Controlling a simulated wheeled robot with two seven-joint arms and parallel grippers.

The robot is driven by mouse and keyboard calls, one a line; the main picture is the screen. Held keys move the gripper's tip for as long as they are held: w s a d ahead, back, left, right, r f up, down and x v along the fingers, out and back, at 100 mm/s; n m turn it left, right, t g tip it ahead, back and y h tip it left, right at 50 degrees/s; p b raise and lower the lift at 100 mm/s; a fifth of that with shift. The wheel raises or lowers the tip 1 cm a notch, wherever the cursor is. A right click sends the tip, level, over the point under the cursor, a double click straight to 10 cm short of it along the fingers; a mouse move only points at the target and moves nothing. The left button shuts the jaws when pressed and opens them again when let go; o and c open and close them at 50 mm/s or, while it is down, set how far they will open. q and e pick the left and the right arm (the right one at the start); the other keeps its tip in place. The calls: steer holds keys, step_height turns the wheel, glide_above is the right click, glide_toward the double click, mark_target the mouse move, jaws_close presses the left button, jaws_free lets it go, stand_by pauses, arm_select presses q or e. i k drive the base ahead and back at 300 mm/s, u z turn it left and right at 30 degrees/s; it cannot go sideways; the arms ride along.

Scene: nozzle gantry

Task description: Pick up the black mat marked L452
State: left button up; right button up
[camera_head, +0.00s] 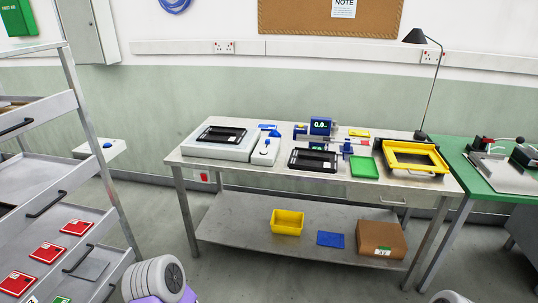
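I cannot read L452 on anything in view. Two flat black framed pieces with pale markings lie on the grey workbench (215,168). One black piece (222,135) lies on top of the light grey machine (215,150) at the left. The other black piece (313,160) lies near the middle of the bench, in front of the small blue display device (320,126). I cannot tell whether either is the mat. Neither gripper shows; only rounded parts of my arms appear at the bottom edge.
A yellow frame (414,158), a green block (364,168) and a black lamp (418,37) are on the bench's right side. A yellow bin (287,222), blue mat (330,239) and cardboard box (381,238) are on its lower shelf. A rack with red cards (47,252) stands left.

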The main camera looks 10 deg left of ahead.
mark_target(216, 133)
steer(key=u, duration=0.8)
steer(key=i, duration=1.65)
steer(key=z, duration=0.85)
